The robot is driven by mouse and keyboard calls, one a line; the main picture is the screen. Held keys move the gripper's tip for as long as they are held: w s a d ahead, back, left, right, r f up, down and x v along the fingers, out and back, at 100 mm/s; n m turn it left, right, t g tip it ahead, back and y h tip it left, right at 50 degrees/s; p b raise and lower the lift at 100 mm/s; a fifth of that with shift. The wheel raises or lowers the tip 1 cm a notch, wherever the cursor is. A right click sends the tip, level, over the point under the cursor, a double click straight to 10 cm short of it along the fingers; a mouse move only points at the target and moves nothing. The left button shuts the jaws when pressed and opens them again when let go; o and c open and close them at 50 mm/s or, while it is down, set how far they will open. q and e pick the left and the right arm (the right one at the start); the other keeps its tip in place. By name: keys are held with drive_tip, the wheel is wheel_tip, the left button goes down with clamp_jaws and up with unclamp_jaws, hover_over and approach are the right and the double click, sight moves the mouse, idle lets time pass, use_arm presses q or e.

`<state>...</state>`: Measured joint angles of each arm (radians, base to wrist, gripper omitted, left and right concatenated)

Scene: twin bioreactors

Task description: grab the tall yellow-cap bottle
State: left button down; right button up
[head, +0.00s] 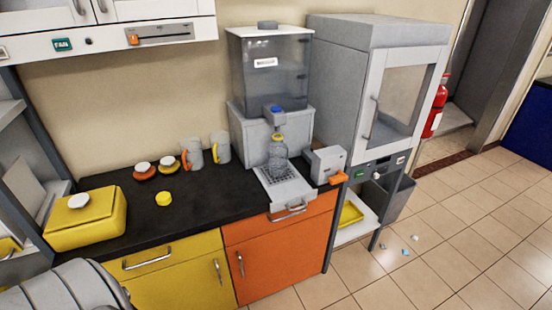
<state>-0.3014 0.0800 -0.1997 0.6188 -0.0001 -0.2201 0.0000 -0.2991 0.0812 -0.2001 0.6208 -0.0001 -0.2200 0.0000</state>
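A clear bottle (278,155) stands upright on the drip grate of the water dispenser, under its blue-topped spout. Its neck shows a yellowish ring; I cannot tell whether a cap is on it. A loose yellow cap-like disc (163,198) lies on the black counter to the left. No other tall yellow-cap bottle is clear to me. Neither gripper shows; only a grey rounded part, perhaps of my own arm, enters at the lower left.
The dispenser (268,75) stands at the back of the black counter (190,210). Two grey mugs (193,154) and two low white-knobbed pots (144,171) stand left of it. A yellow box (88,222) is far left, a grey cabinet (380,90) right. Small scraps (405,252) lie on the floor.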

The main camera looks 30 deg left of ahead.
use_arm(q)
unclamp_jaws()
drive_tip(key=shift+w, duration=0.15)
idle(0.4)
